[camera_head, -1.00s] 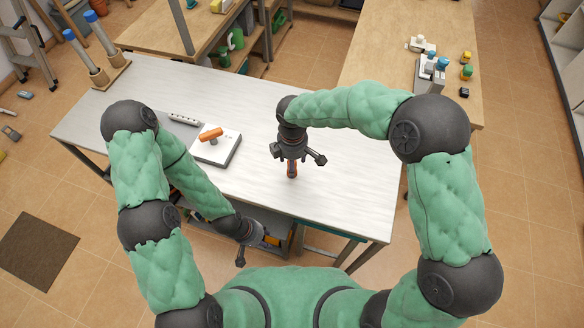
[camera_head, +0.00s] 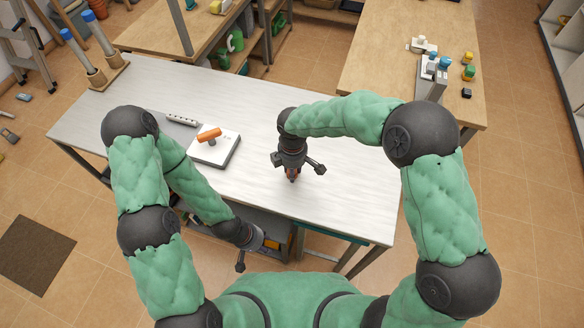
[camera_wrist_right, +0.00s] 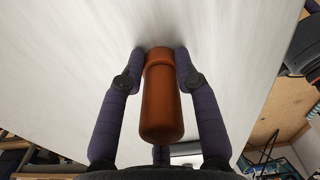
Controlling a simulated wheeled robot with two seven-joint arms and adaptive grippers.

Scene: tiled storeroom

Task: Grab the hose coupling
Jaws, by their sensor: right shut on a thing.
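The hose coupling is an orange-brown cylinder with a wider collar. It fills the middle of the right wrist view (camera_wrist_right: 162,105), with my right gripper (camera_wrist_right: 160,68) shut on it, a finger on each side. In the head view my right gripper (camera_head: 293,174) points down over the white table (camera_head: 345,190), and only a small orange piece of the coupling shows under it. Whether the coupling touches the table is hard to tell. My left gripper (camera_head: 256,256) is empty, with its fingers spread, low by the table's front edge.
Two blue-topped posts (camera_head: 96,78) stand at the table's far left. A wooden table (camera_head: 385,55) behind holds small coloured parts. The white table's right side is clear.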

